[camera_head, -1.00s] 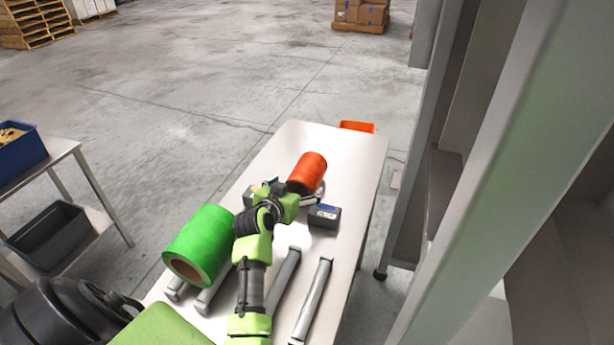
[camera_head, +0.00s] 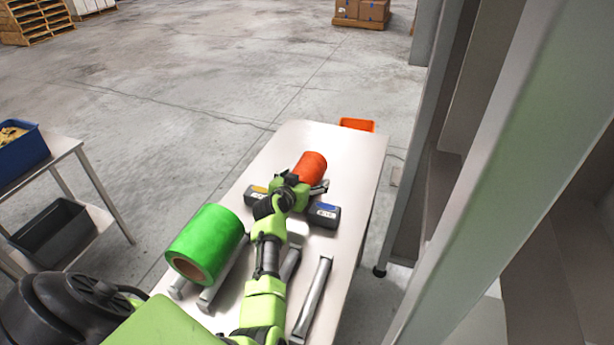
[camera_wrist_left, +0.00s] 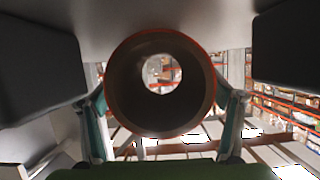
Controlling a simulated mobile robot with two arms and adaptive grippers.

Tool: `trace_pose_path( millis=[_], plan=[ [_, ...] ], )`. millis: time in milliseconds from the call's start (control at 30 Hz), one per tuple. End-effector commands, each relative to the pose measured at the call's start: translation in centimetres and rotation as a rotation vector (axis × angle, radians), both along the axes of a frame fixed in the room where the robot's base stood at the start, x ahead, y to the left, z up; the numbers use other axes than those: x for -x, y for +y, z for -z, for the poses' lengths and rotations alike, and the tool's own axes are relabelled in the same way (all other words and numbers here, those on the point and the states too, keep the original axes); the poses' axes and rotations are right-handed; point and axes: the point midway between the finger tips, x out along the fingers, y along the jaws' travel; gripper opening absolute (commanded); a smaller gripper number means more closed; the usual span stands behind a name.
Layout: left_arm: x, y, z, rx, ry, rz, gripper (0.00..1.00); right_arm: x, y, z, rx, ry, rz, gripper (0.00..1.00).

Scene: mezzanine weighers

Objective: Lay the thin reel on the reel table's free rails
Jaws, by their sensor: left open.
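The thin reel, an orange roll (camera_head: 313,166), lies on its side on the far part of the reel table (camera_head: 345,150). My left gripper (camera_head: 302,182) is open at its near end. In the left wrist view the reel (camera_wrist_left: 160,122) shows end-on with its hollow core, between the two spread fingers; I cannot tell whether they touch it. Two bare metal rails, one partly behind my arm (camera_head: 290,262) and one to the right (camera_head: 313,300), lie on the near part of the table. The right gripper is not in view.
A thick green reel (camera_head: 212,240) lies on the left rails. Dark boxes with a yellow label (camera_head: 253,195) and a blue label (camera_head: 323,214) stand either side of my wrist. A grey upright (camera_head: 500,170) rises close on the right. An orange bin (camera_head: 357,125) is beyond the table.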

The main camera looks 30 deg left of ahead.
Motion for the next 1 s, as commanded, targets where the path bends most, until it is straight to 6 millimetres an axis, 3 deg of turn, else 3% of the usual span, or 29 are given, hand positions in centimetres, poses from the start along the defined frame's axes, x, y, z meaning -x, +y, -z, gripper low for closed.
trace_pose_path(
  millis=[133,300,400,733,1000],
  plan=[
    [0.0,0.0,0.0,0.000,0.000,0.000,0.84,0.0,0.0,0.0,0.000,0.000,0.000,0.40],
    [0.0,0.0,0.0,0.000,0.000,0.000,0.40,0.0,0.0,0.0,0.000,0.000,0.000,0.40],
    [0.0,0.0,-0.1,-0.001,-0.002,-0.001,0.33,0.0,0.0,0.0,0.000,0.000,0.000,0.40],
    [-0.1,0.0,-0.4,0.000,-0.001,0.000,0.33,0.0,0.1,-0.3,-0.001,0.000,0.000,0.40],
    [-0.8,-0.1,-2.2,-0.002,-0.002,0.001,0.33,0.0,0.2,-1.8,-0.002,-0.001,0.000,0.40]
  ],
)
